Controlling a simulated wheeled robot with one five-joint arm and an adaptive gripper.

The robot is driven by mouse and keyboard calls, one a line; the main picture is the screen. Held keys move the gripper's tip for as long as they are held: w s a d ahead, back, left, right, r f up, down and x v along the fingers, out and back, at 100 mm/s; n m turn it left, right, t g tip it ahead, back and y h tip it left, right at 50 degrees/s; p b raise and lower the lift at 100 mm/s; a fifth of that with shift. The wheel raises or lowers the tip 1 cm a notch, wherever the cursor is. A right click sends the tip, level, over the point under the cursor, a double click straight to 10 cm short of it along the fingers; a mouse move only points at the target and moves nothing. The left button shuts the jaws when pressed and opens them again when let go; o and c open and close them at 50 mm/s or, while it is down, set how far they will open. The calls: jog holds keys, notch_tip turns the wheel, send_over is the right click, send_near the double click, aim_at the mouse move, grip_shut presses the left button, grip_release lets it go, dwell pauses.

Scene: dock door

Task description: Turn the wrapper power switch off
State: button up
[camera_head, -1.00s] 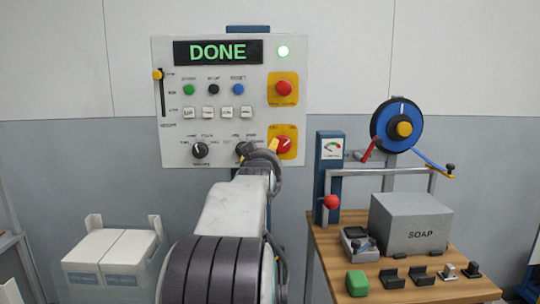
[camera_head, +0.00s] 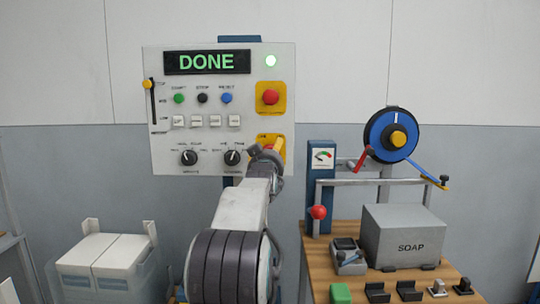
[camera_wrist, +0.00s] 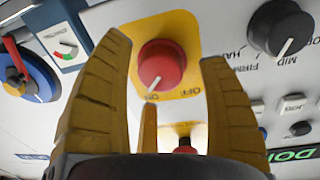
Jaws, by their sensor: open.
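The power switch is a red rotary knob (camera_wrist: 160,65) on a yellow plate (camera_wrist: 187,28) marked ON and OFF. The wrist view is upside down, and the knob's white line points at ON. In the head view, the switch's yellow plate (camera_head: 268,138) is at the panel's lower right, with the knob mostly hidden by my arm. My gripper (camera_wrist: 163,50) is open, its yellow fingers on either side of the knob in the wrist view. I cannot tell whether they touch it. My gripper also shows in the head view (camera_head: 268,152).
A wooden bench (camera_head: 455,252) with a SOAP box (camera_head: 402,235) stands to the right.

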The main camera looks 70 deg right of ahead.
jog(key=shift+w+d, duration=0.1)
jog(key=shift+d, duration=0.3)
jog(key=c, duration=1.2)
jog(key=shift+c, duration=0.2)
